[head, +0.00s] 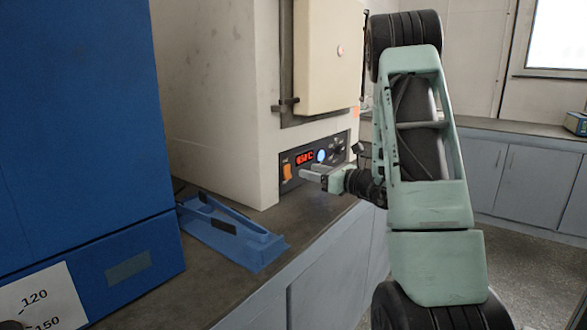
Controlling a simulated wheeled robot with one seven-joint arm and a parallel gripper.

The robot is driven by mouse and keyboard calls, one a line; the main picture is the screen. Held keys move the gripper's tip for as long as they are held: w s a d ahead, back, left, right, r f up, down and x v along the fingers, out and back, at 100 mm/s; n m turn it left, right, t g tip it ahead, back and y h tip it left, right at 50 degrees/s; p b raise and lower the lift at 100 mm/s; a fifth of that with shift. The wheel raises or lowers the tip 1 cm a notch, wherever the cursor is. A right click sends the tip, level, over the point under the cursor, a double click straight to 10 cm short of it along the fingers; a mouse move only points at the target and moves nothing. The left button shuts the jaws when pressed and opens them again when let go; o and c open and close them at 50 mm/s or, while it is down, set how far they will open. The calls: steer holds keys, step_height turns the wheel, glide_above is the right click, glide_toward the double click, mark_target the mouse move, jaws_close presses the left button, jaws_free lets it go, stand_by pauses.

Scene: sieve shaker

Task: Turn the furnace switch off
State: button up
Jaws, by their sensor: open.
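The furnace (225,95) is a tall cream box on the counter with a dark control panel low on its front. The panel carries an orange rocker switch (287,173) at its left end, a red lit display (304,157) and a round blue-lit button (321,156). Which way the switch is tilted is too small to tell. My gripper (304,175) is in front of the panel, its fingers pointing left, just right of the switch. It is open and holds nothing visible. Whether a fingertip touches the panel cannot be told. The gripper and arm hide the panel's lower right part.
A large blue cabinet (75,110) stands at the left. A blue tray-like object (225,232) lies on the counter (305,225) in front of the furnace. The furnace door (330,50) is above the panel. Grey cupboards (520,185) line the back right.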

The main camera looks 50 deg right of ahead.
mark_target(288, 165)
steer(key=w, duration=0.7)
steer(key=shift+w+a, duration=0.1)
steer(key=shift+a, duration=0.2)
